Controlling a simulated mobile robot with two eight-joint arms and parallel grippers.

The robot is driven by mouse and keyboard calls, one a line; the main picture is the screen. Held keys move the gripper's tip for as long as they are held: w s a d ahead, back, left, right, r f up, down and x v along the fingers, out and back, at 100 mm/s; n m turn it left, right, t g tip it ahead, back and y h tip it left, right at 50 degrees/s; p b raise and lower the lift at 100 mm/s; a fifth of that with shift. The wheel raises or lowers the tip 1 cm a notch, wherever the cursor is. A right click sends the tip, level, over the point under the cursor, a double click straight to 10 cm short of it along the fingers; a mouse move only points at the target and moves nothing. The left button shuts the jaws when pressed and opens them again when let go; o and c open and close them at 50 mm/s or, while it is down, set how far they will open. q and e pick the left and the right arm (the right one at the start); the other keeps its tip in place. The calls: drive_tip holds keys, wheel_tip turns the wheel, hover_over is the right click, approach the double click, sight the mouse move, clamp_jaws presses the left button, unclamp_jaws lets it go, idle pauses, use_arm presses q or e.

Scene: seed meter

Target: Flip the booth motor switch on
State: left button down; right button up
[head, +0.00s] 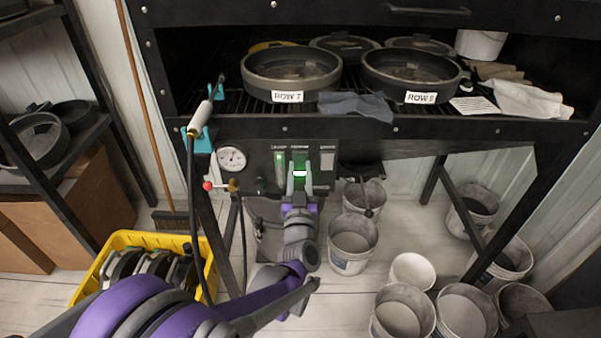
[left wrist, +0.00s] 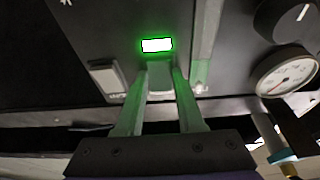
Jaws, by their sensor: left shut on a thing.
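The booth motor switch (left wrist: 160,78) is a small grey piece on the dark control panel (head: 258,152), below a glowing white-green lamp (left wrist: 157,45). The lit lamp also shows in the head view (head: 299,173). My left gripper (head: 299,183) reaches up to the panel from below. In the left wrist view its two fingers (left wrist: 161,76) stand on either side of the switch and are shut on it. The fingers hide part of the switch, and its exact position is hard to read. My right gripper is in neither view.
A round gauge (head: 231,159) and a red-knobbed valve (head: 208,186) are left of the switch. A light grey plate (left wrist: 107,77) sits beside it. Pans (head: 291,88) stand on the rack above. Buckets (head: 352,262) and a yellow crate (head: 124,240) stand on the floor.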

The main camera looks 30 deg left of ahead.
use_arm(q)
drive_tip(key=c, duration=0.5)
unclamp_jaws()
drive_tip(key=v, duration=1)
drive_tip(key=shift+s+d+p, duration=0.25)
drive_tip(key=shift+s+p, duration=0.05)
drive_tip(key=shift+p, duration=0.05)
